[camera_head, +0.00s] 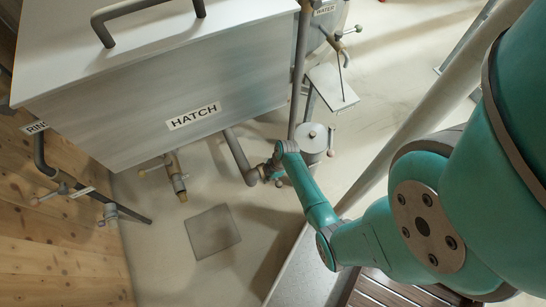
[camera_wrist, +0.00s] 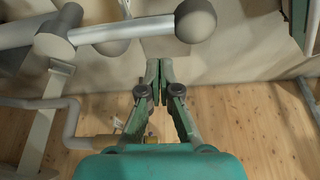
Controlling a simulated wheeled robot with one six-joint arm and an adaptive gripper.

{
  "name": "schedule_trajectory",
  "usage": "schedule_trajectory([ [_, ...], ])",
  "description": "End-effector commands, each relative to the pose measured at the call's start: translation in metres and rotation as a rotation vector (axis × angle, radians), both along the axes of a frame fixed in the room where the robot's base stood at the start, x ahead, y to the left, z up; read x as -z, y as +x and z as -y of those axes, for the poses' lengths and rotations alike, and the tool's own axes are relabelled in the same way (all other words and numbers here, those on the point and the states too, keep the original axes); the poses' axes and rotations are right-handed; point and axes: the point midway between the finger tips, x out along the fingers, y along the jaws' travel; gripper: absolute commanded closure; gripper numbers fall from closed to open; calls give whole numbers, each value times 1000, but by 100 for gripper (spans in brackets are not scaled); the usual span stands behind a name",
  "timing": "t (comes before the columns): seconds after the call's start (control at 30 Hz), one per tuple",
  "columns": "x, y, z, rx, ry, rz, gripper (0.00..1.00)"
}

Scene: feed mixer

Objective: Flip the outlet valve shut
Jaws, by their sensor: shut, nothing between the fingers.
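My gripper (camera_head: 268,172) is beside the rounded lower end of a grey outlet pipe (camera_head: 238,152) under the tank; contact cannot be told. In the wrist view its fingers (camera_wrist: 158,64) are together and empty. A thick grey bar with a rounded end (camera_wrist: 196,20) lies just beyond the fingertips there, joined to a grey cylinder (camera_wrist: 58,32) at left. Left of the pipe, a brass-coloured valve (camera_head: 177,176) hangs under the tank with a lever pointing left to a pinkish knob (camera_head: 142,172). I cannot tell which fitting is the outlet valve; no outlet label is readable.
The tank (camera_head: 150,100) carries a HATCH label (camera_head: 194,116) and a lid handle. A round pot (camera_head: 313,140) stands right of my gripper. The rinse pipe and its valve (camera_head: 62,190) are at left. A floor plate (camera_head: 212,232) lies below, with clear floor around it.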

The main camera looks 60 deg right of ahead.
Motion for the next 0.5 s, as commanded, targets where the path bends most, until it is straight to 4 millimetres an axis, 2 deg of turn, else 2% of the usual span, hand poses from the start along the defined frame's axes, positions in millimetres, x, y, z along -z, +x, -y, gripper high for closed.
schedule_trajectory([
  [0.1, -7, 11, -6, 0, -1, 3, 100],
  [0.5, -71, -4, 14, 2, 0, 3, 100],
])
